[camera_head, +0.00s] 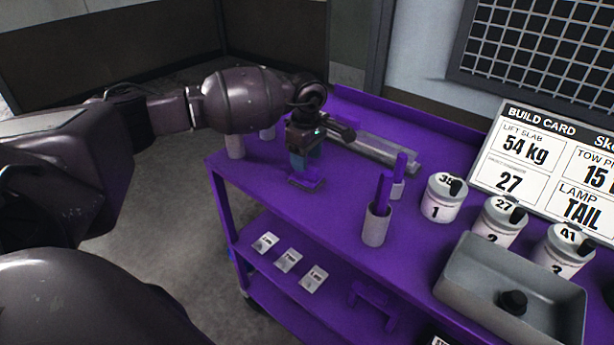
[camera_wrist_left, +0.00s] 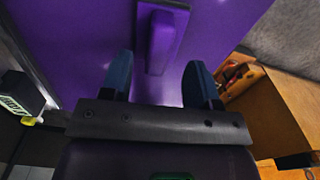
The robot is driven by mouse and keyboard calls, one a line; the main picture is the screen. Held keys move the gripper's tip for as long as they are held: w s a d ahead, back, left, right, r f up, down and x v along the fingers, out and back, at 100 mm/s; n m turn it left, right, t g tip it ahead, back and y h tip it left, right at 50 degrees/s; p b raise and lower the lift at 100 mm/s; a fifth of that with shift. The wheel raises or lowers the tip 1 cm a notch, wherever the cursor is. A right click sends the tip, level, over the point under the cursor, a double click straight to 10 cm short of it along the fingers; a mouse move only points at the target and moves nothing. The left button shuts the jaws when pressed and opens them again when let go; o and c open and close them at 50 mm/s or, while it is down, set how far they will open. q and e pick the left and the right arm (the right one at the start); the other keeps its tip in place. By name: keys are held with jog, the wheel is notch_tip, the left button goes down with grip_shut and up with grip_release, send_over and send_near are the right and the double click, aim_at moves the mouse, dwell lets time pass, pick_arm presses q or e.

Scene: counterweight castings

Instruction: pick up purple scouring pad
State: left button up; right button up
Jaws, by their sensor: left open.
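A purple block, which looks like the scouring pad (camera_head: 309,184), lies on the purple cart top under my left gripper (camera_head: 305,165). In the left wrist view the block (camera_wrist_left: 160,42) has a raised narrow part on a wider base. The blue fingers of my left gripper (camera_wrist_left: 160,78) stand apart on either side of the block's near end. The gripper is open and points down, with nothing held. I cannot tell whether the fingertips touch the block or the cart top. My right gripper is out of view.
A grey cup (camera_head: 376,228) with a purple handle stands right of the gripper. Several numbered white canisters (camera_head: 441,198) and a grey tray (camera_head: 470,292) lie further right. A metal bar (camera_head: 378,150) lies behind. The cart's left edge (camera_head: 222,200) is close.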

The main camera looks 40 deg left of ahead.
pick_arm(q)
notch_tip(320, 180, down, 5)
jog(key=shift+w+r, duration=0.1)
jog(key=shift+r, duration=0.1)
jog(key=c, duration=1)
jog(key=shift+r, duration=0.1)
grip_shut()
notch_tip(320, 180, up, 20)
jog(key=shift+p, duration=0.35)
